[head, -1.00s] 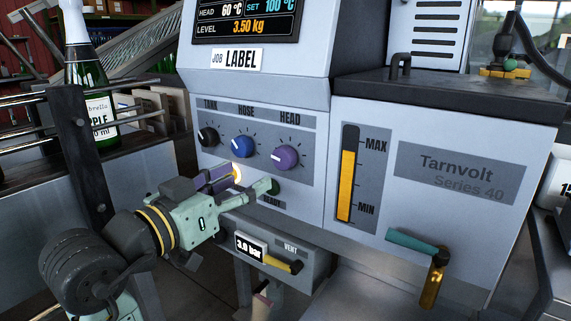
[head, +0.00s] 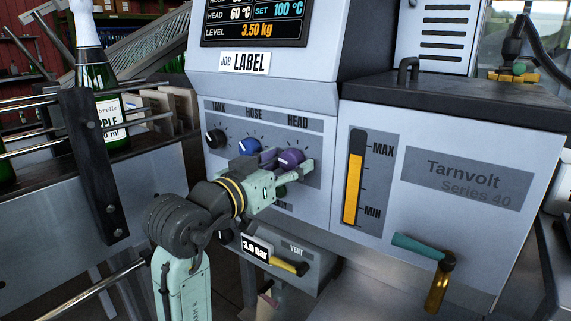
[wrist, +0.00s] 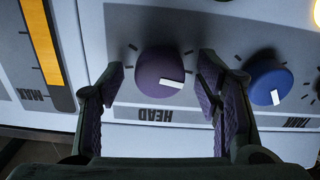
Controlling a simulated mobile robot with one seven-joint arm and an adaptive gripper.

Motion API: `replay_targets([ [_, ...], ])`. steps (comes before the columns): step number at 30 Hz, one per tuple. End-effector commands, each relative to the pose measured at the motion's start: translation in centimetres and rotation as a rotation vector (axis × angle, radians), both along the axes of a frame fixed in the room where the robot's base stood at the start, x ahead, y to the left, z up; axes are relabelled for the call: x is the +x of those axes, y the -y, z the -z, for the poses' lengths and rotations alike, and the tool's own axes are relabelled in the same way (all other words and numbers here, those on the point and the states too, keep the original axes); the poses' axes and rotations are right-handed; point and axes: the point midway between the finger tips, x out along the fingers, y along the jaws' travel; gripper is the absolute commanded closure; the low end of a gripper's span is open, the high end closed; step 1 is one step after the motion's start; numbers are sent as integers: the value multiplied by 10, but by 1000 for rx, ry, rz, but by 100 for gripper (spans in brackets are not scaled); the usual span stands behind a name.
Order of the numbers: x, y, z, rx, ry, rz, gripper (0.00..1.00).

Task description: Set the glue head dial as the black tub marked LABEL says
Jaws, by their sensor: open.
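The purple HEAD dial (head: 290,158) sits at the right of the glue machine's dial panel. In the wrist view the dial (wrist: 158,72) lies between the fingertips of my gripper (wrist: 160,78), with a gap on at least the left side. Its white pointer points right and slightly down in that upside-down view. In the head view my gripper (head: 276,168) is open at the dial and partly hides it. The display (head: 253,20) reads HEAD 60 °C and SET 100 °C. A JOB LABEL card (head: 244,62) is below it. No black tub is visible.
The blue HOSE dial (head: 249,146) is close beside my gripper, with the black TANK dial (head: 215,138) further left. Below are a 3.0 bar gauge (head: 256,249) and yellow VENT lever (head: 290,267). A bottle (head: 99,90) stands behind rails at left.

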Motion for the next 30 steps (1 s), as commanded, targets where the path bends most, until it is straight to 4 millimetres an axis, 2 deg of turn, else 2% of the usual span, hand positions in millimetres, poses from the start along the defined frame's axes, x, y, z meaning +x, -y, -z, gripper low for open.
replay_targets([
  [2,0,0,0,0,0,0,43],
  [23,0,0,0,0,0,0,89],
  [30,0,0,1,18,13,0,89],
])
